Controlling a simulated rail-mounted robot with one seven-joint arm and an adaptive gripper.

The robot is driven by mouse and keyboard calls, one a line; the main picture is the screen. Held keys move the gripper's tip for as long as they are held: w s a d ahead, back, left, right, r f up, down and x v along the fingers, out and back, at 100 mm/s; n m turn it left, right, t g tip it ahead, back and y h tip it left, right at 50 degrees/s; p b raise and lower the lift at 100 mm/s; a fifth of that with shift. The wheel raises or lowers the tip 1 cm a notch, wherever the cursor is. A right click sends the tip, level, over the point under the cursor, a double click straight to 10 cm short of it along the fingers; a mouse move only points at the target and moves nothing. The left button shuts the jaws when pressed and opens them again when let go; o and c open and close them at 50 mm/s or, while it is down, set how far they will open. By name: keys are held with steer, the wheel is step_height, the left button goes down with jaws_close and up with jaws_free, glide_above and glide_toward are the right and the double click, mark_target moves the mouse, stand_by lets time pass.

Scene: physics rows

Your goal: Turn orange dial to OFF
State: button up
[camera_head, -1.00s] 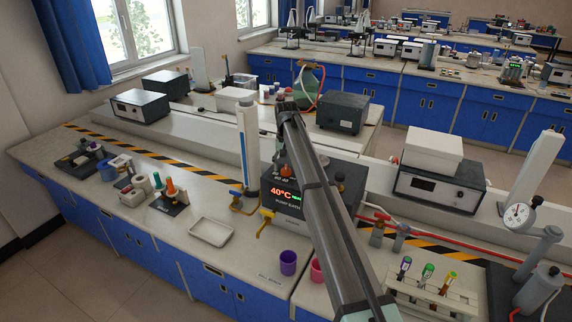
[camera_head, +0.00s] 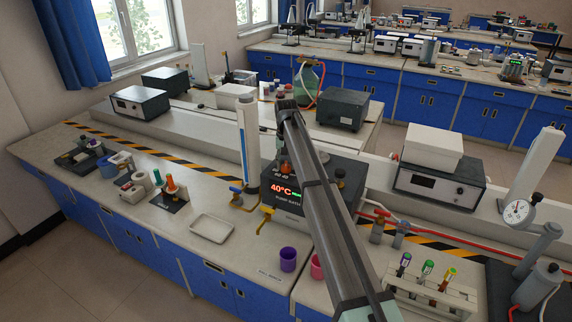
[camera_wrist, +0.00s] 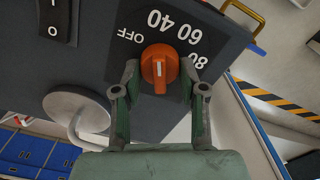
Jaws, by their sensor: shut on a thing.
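The orange dial (camera_wrist: 160,68) sits on the dark top panel of the water bath (camera_wrist: 95,50). White marks OFF, 40, 60 and 80 ring it in the wrist view. A pale pointer line on the dial runs roughly between its two ends. My gripper (camera_wrist: 160,84) has its two fingers on either side of the dial, shut on it. In the head view the dial (camera_head: 285,167) shows as a small orange spot beside my arm. The water bath's front display (camera_head: 285,191) reads 40°C in red. My arm hides part of the bath.
A black rocker switch (camera_wrist: 55,20) and a round grey knob or lid (camera_wrist: 78,112) are on the panel near the dial. A white tray (camera_head: 211,228), purple cup (camera_head: 288,259) and tube rack (camera_head: 432,296) stand on the bench around the bath. A tall white column (camera_head: 248,145) stands close to its left.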

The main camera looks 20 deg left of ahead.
steer(key=n+b, duration=0.2)
steer(key=n, duration=0.2)
steer(key=shift+f, duration=0.2)
steer(key=shift+s+r+n+b, duration=0.15)
steer(key=shift+n+b, duration=0.75)
steer(key=shift+n, duration=1.3)
steer(key=o, duration=1.1)
steer(key=shift+a, duration=0.1)
step_height(320, 180, up, 12)
